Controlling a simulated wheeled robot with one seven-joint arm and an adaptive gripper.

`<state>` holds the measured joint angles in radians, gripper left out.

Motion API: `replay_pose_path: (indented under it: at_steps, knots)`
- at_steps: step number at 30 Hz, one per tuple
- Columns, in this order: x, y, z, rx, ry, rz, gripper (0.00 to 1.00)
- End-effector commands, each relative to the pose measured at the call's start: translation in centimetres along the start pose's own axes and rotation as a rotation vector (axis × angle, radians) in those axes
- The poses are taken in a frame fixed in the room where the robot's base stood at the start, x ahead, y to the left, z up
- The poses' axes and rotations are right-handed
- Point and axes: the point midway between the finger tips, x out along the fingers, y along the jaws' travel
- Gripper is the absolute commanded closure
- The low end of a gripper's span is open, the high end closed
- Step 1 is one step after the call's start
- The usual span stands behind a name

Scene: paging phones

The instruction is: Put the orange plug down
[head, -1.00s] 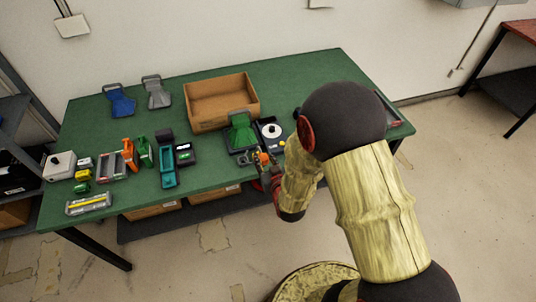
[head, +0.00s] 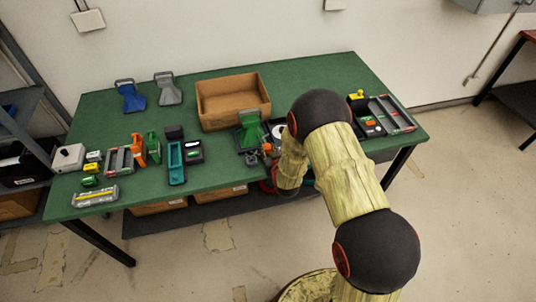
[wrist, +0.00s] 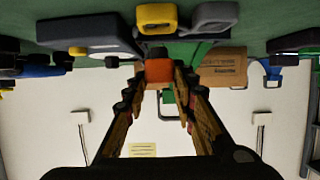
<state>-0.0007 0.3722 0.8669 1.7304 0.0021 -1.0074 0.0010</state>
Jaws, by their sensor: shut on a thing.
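The orange plug (head: 267,147) is near the front edge of the green table (head: 330,85), by the green stand (head: 251,128). In the wrist view the orange plug (wrist: 158,71) is between the fingertips of my gripper (wrist: 160,84), which is shut on it. In the head view my gripper (head: 266,156) is small and partly hidden by my arm. I cannot tell whether the plug touches the table.
A cardboard box (head: 232,103) stands behind the plug. Grey and yellow parts lie close by in the wrist view, a yellow one (wrist: 157,17) among them. Several devices crowd the table's left; a tray (head: 390,113) lies at the right.

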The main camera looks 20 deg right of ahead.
Motion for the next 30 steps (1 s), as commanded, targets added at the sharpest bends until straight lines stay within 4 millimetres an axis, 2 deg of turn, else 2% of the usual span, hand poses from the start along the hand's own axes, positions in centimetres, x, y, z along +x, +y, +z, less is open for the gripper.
replay_pose_path:
  at_steps: [3, 6, 20, 21, 30]
  knots:
    - [0.7, 0.0, 2.1, 0.000, -0.006, 0.000, 0.99]
    - [1.1, 0.0, 2.9, 0.000, -0.002, 0.000, 0.99]
    - [1.3, 0.0, 3.4, 0.000, -0.001, 0.000, 0.99]
    - [1.3, 0.0, 3.4, 0.000, -0.001, 0.000, 0.72]
    - [1.2, 0.0, 3.3, 0.000, -0.001, 0.000, 0.55]
